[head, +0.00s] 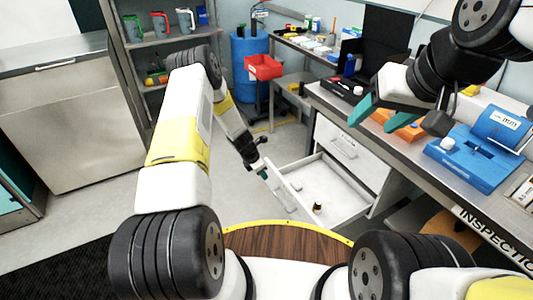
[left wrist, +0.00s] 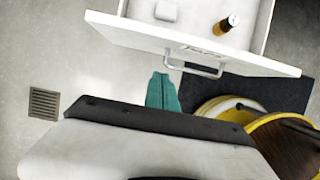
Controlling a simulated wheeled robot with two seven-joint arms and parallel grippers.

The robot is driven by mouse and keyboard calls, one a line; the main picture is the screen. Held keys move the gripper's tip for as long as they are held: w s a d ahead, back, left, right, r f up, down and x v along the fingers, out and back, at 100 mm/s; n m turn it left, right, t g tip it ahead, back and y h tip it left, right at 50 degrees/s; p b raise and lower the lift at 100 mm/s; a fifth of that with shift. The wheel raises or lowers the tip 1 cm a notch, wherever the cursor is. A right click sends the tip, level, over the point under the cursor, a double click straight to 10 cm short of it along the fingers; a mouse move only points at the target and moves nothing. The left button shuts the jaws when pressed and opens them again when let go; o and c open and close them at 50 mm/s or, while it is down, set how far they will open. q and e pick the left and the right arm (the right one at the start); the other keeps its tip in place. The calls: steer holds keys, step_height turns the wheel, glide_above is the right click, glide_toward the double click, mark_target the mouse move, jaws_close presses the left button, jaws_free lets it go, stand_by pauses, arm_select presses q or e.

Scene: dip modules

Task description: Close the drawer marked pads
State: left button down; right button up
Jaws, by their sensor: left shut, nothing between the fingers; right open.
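A white drawer (head: 335,188) stands pulled out below the bench. In the left wrist view its front panel (left wrist: 240,58) carries a metal handle (left wrist: 192,66) and a small label too small to read. Inside lie a small amber bottle (left wrist: 228,25) with a dark cap and a white block (left wrist: 167,10). My left gripper (head: 262,168) is shut and empty, just outside the drawer front. Its teal fingers (left wrist: 162,90) point at the panel beside the handle; I cannot tell whether they touch. My right gripper (head: 376,92) is open and empty above the bench.
A closed drawer (head: 343,142) with a handle sits above the open one. The bench (head: 440,190) holds a blue case (head: 470,160) and orange trays. A round wooden top with yellow edge (head: 290,240) is close in front. Floor left of the drawer is clear.

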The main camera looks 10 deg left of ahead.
mark_target(275, 176)
arm_select(q)
steer(key=w+d+f, duration=0.1)
steer(key=d+f, duration=0.1)
steer(key=w+d+f, duration=0.2)
steer(key=shift+w+d, duration=0.2)
steer(key=shift+d, duration=0.05)
stand_by(0.3)
